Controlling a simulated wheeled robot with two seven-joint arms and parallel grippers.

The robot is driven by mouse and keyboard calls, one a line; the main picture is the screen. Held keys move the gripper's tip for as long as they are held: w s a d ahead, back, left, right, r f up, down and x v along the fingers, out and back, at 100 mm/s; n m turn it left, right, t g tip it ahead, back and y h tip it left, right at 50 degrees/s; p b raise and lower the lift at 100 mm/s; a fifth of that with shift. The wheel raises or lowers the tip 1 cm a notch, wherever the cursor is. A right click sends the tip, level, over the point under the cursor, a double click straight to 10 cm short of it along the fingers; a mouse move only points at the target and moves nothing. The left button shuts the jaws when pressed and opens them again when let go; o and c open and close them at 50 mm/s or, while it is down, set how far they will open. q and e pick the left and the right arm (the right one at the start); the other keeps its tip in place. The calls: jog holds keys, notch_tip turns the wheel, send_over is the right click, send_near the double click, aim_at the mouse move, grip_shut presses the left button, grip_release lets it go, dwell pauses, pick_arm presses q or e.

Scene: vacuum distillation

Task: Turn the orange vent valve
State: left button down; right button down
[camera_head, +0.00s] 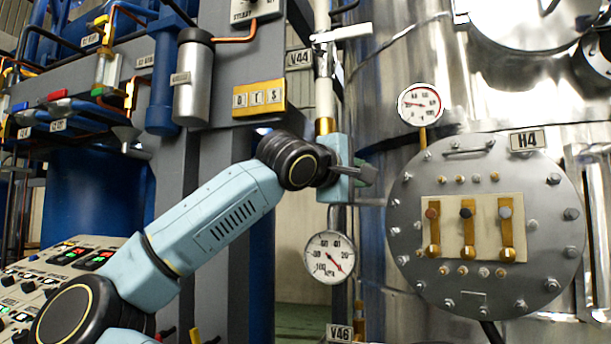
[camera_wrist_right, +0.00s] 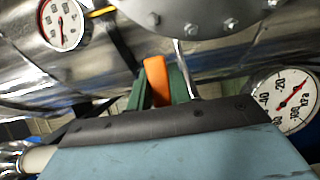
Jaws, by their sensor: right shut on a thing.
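The orange vent valve shows as an orange handle (camera_wrist_right: 157,78) in the right wrist view. It stands between the two green fingers of my right gripper (camera_wrist_right: 161,84), which are shut on it. In the head view one light-blue arm reaches in from the lower left. The wrist view's gauges and bolted plate match this spot, so I take it as my right arm. Its gripper (camera_head: 364,172) is beside the vertical pipe, between two gauges. The orange handle is hidden there by the gripper. My left gripper is in neither view.
A pressure gauge (camera_head: 330,257) hangs just below the gripper, and another gauge (camera_head: 421,104) is above right. A bolted round plate (camera_head: 405,215) with three brass-coloured levers is close on the right. A white-handled valve (camera_head: 342,33) is above. A control panel (camera_head: 50,262) stands at lower left.

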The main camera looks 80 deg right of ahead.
jog(key=shift+s+f, duration=0.1)
jog(key=shift+f, duration=0.1)
jog(key=c, duration=1.3)
grip_release()
jog(key=shift+r, duration=0.1)
jog(key=b+v, duration=0.1)
jog(key=v, duration=1.2)
jog(key=shift+a, duration=0.25)
